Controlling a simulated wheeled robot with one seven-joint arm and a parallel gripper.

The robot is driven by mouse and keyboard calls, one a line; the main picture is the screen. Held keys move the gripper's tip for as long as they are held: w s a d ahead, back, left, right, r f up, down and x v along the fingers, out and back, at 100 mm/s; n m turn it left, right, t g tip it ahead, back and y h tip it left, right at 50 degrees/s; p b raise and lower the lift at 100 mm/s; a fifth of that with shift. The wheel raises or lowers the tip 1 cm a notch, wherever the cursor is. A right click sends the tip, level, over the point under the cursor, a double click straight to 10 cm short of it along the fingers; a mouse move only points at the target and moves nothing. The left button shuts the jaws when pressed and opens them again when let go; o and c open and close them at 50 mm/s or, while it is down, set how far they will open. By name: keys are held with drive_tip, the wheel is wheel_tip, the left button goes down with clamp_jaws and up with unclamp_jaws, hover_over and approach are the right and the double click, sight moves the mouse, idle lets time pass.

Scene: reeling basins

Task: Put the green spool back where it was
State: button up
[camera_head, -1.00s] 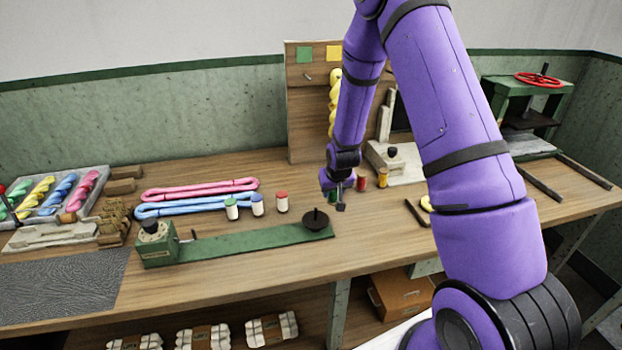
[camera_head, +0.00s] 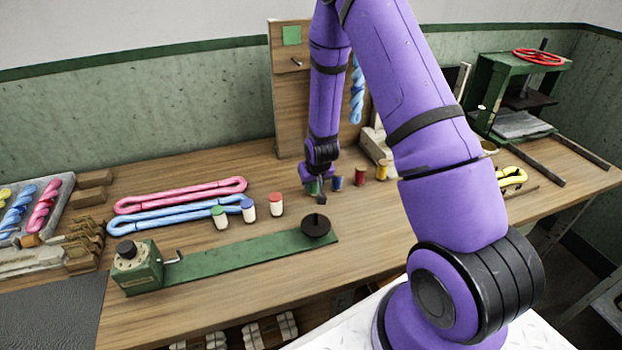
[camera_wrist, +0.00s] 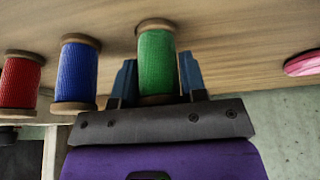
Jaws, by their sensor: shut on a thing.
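The green spool (camera_wrist: 157,62) is between the two fingers of my gripper (camera_wrist: 158,80) in the wrist view, and the fingers are shut on it. In the head view the green spool (camera_head: 313,187) is partly covered by my gripper (camera_head: 318,194), at the left end of a row of spools on the bench. A blue spool (camera_head: 337,183) stands just right of it, then a red spool (camera_head: 360,177) and a yellow spool (camera_head: 382,170). The wrist view also shows the blue spool (camera_wrist: 76,75) and red spool (camera_wrist: 20,82). I cannot tell if the green spool touches the bench.
White spools with green (camera_head: 220,217), blue (camera_head: 248,210) and red (camera_head: 276,204) tops stand to the left. Before them is a green reeling board (camera_head: 235,258) with a black disc (camera_head: 316,226). Pink (camera_head: 180,195) and blue skeins (camera_head: 175,207) lie behind. A pegboard (camera_head: 290,110) stands behind my gripper.

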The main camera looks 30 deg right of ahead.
drive_tip(key=o, duration=0.9)
drive_tip(key=shift+o, duration=0.2)
drive_tip(key=s+a+r, duration=0.2)
drive_tip(key=s+r, duration=0.3)
drive_tip(key=r, duration=0.6)
drive_tip(key=s+a+r+n, duration=0.15)
drive_tip(key=s+r, duration=0.25)
drive_tip(key=r, duration=0.7)
drive_tip(key=s+a+r+m, duration=0.15)
drive_tip(key=s+r, duration=0.35)
drive_tip(key=r, duration=0.6)
drive_tip(key=s+a+r+n, duration=0.1)
drive_tip(key=s+r, duration=0.4)
drive_tip(key=s, duration=0.4)
drive_tip(key=s+a+r+n+y, duration=0.1)
drive_tip(key=s+a+r, duration=0.1)
drive_tip(key=s+r, duration=0.3)
drive_tip(key=s, duration=0.4)
drive_tip(key=shift+s+a+t, duration=0.15)
drive_tip(key=shift+t, duration=0.25)
